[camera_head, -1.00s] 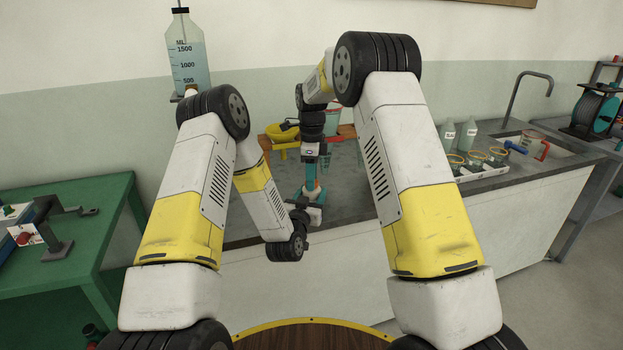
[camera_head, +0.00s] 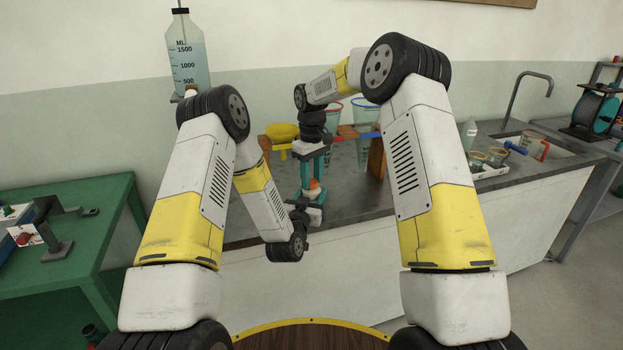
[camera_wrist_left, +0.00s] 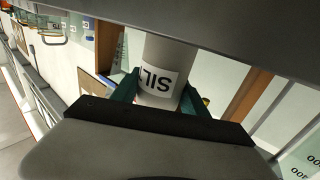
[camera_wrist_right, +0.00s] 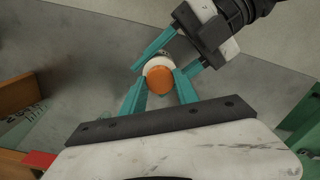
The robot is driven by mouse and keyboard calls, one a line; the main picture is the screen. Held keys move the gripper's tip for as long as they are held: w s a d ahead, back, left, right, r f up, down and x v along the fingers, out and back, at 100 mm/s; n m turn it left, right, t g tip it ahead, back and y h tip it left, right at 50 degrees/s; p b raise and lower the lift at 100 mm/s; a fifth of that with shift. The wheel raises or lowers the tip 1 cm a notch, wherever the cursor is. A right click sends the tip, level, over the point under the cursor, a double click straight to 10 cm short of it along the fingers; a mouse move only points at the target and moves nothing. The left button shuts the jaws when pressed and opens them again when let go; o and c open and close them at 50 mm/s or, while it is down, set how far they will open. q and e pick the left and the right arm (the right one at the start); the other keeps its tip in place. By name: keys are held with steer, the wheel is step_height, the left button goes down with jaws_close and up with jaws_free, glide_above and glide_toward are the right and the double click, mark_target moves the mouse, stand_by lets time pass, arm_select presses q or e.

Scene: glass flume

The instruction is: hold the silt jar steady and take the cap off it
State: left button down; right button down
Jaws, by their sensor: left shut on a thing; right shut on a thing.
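In the head view the cap (camera_head: 313,184) shows between the fingers. Whether it is loosened I cannot tell.

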steer(key=n, duration=0.9)
steer(key=shift+n, duration=0.4)
steer(key=n, duration=0.4)
steer(key=shift+n, duration=0.3)
steer(key=n, duration=0.3)
steer(key=shift+r, duration=0.1)
steer(key=shift+r, duration=0.15)
steer(key=shift+r, duration=0.95)
